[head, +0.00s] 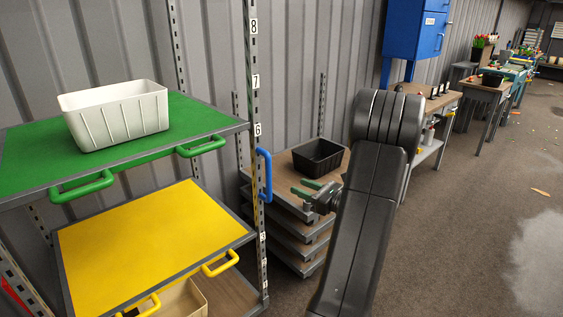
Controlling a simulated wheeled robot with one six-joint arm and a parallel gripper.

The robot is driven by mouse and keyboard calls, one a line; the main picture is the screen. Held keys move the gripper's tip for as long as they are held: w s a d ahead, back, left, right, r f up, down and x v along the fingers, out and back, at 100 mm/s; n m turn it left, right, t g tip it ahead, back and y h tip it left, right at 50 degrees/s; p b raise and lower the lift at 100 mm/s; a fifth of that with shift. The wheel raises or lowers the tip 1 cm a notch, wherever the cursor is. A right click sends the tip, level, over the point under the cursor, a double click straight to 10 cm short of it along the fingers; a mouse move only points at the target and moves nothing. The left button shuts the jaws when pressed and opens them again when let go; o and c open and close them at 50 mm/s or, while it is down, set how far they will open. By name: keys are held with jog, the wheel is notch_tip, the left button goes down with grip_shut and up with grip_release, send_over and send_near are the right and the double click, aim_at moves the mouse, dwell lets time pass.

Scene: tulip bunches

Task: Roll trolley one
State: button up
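A tall rack stands at the left, with a green shelf (25,160) above a yellow shelf (150,235). An upright blue handle (265,175) is fixed by its numbered front post (254,90). A low stack of brown-topped, grey-edged decks (290,205) stands behind and right of this post; I cannot tell whether it is a trolley. No label reading one shows, and I see no wheels.
A white bin (117,115) sits on the green shelf. A black crate (319,157) sits on the stack. Green handles (202,146) and yellow handles (221,264) stick out from the shelves. A blue cabinet (416,30) and workbenches line the wall. Open floor (470,220) lies to the right.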

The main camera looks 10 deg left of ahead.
jog(key=p+x, duration=0.1)
jog(key=x, duration=1.2)
jog(key=shift+w+a, duration=0.1)
jog(key=shift+a, duration=0.3)
grip_shut()
